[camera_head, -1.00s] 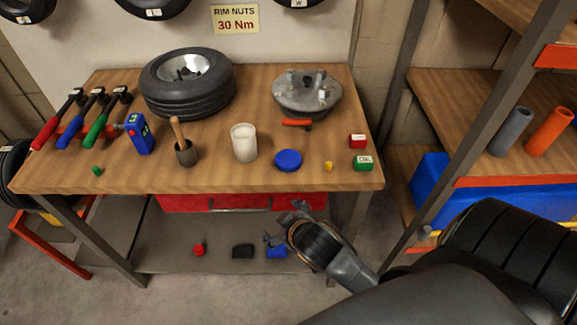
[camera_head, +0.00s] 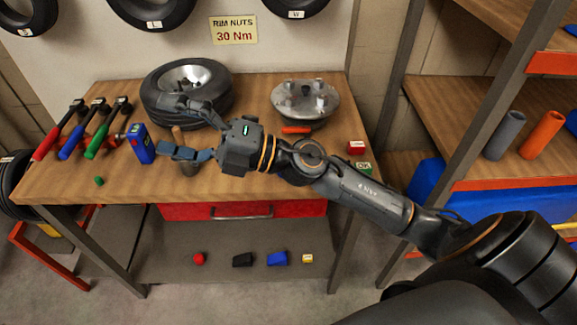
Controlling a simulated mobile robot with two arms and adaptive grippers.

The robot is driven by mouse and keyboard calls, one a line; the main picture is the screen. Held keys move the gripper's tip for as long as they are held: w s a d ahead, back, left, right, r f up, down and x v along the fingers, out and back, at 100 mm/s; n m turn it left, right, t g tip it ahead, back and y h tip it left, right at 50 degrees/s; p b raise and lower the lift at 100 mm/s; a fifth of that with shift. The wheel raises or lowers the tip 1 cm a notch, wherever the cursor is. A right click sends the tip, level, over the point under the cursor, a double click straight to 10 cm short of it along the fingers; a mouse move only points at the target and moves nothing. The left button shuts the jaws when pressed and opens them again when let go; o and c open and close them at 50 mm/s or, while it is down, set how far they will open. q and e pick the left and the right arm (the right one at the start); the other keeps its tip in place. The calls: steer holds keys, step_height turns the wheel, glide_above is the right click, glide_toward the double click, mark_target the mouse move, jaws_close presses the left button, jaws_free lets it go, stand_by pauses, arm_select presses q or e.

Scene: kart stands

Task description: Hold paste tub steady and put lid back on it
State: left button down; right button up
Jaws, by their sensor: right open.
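My right gripper (camera_head: 180,128) reaches over the workbench (camera_head: 70,185) from the right, its fingers spread wide and pointing left. Nothing is seen held. My left gripper is not in view.
A tyre (camera_head: 187,93) and a metal hub (camera_head: 305,101) stand at the back of the bench. Colour-handled tools (camera_head: 90,132) and a blue device (camera_head: 140,144) are at the left.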

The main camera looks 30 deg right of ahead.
steer(key=d+f+n+g+h, duration=0.3)
steer(key=f+n+g+h, duration=0.4)
steer(key=f+n+g, duration=0.25)
steer(key=d+f+m+h, duration=0.1)
steer(key=d+h, duration=0.9)
steer(key=d, duration=1.2)
steer(key=shift+w+d+f+h, duration=0.3)
steer(key=shift+w+d+f, duration=0.1)
steer(key=shift+f, duration=0.5)
steer(key=shift+m, duration=0.25)
steer(key=p+x, duration=0.1)
steer(key=x, duration=0.7)
steer(key=shift+w+f, duration=0.1)
steer(key=shift+f, duration=0.2)
